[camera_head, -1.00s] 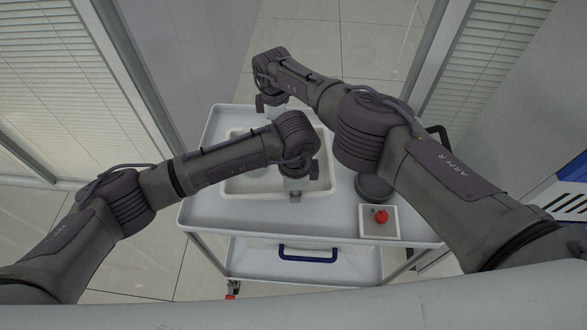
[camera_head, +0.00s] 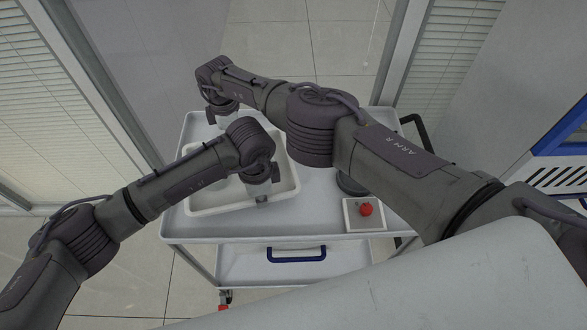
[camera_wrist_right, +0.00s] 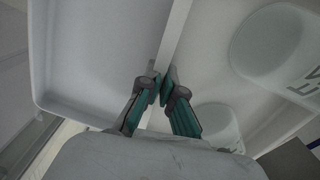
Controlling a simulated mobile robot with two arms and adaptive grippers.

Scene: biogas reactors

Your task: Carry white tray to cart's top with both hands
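The white tray (camera_head: 193,202) is over the left part of the top of the cart (camera_head: 330,222); I cannot tell whether it rests fully on it. My left gripper (camera_head: 262,199) points down at the tray's near rim; its fingers are too small to tell open or shut. My right gripper shows in the right wrist view (camera_wrist_right: 163,88), with its teal-padded fingers close together on both sides of the tray's rim (camera_wrist_right: 176,35). In the head view it is at the tray's far left, partly hidden by its wrist. White containers (camera_wrist_right: 270,45) stand inside the tray.
A small white box (camera_head: 355,223) with a red round thing (camera_head: 366,209) sits at the cart top's near right. A dark round object (camera_head: 352,186) is behind it, partly under my right arm. The lower shelf holds something with a blue handle (camera_head: 297,257). Glass-door frames flank the cart.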

